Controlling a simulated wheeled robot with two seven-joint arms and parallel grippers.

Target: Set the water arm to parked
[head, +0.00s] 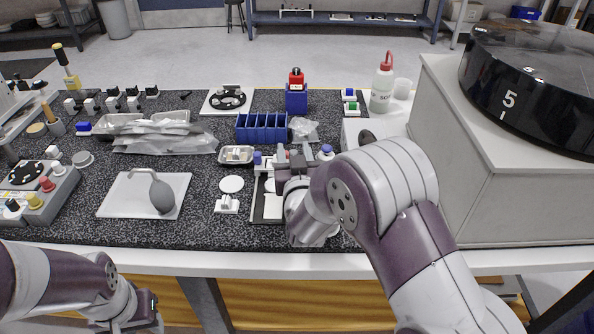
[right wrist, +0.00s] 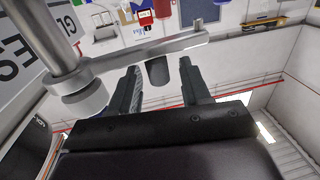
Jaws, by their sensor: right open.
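In the right wrist view, a grey metal bar (right wrist: 135,58), which looks like the water arm, runs sideways from an upright post (right wrist: 62,45) at the left. A dark stub (right wrist: 157,70) shows below the bar. My right gripper (right wrist: 160,80) is open, one finger on each side of the stub in that view; I cannot tell whether they touch it. In the head view my right gripper (head: 293,162) is over the mat at the middle, and my own arm hides much of what lies there. I cannot pick out the bar there. My left gripper (head: 145,310) is low at the left; its fingers are unclear.
A blue divided bin (head: 262,128) and a red-topped blue holder (head: 296,97) stand behind my right gripper. A wash bottle (head: 383,85) and a grey cabinet with a black drum (head: 530,80) stand at the right. A white tray (head: 118,196) lies at the left.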

